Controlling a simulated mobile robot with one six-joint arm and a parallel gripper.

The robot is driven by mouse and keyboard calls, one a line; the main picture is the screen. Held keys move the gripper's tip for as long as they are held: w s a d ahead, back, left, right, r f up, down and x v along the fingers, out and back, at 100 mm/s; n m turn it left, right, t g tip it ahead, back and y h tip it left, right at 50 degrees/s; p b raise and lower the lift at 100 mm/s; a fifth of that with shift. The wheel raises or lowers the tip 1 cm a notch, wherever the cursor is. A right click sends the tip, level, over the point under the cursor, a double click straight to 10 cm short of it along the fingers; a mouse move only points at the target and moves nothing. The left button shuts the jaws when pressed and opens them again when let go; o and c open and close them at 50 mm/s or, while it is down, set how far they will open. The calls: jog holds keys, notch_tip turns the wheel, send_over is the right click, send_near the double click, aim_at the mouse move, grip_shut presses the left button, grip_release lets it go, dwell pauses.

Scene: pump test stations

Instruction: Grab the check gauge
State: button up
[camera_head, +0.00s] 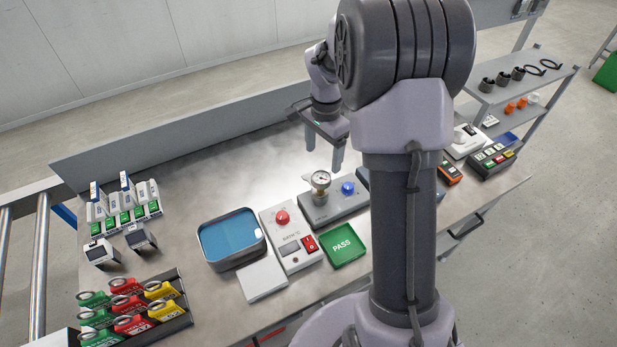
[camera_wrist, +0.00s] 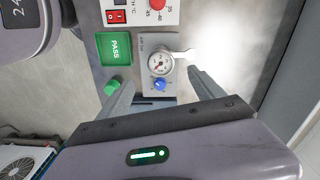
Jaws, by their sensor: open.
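The check gauge (camera_head: 320,181) is a small round dial with a white face. It stands upright on a grey test block beside a blue knob (camera_head: 348,188). In the wrist view the gauge (camera_wrist: 160,63) lies ahead of my gripper, between the lines of its two fingers, with the blue knob (camera_wrist: 159,84) nearer to me. My gripper (camera_head: 324,160) is open and empty above and behind the block in the head view. Its fingers (camera_wrist: 157,88) do not touch the gauge. Part of the block's right end is hidden behind my arm.
A green PASS tray (camera_head: 345,245) lies in front. A blue-lined tray (camera_head: 232,238) and a rack of coloured tags (camera_head: 135,310) are further left. The bench behind the block is clear.

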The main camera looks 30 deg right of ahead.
aim_at(322, 177)
notch_tip(322, 177, down, 7)
jog(key=shift+f+b, duration=0.2)
jog(key=shift+b, duration=0.7)
jog(key=f+b, duration=0.1)
jog(key=f, duration=0.2)
jog(key=f+b, duration=0.1)
jog(key=f, duration=0.2)
jog(key=shift+w+a, duration=0.1)
jog(key=shift+a, duration=0.1)
jog(key=shift+r, duration=0.1)
jog(key=shift+c, duration=0.9)
grip_shut()
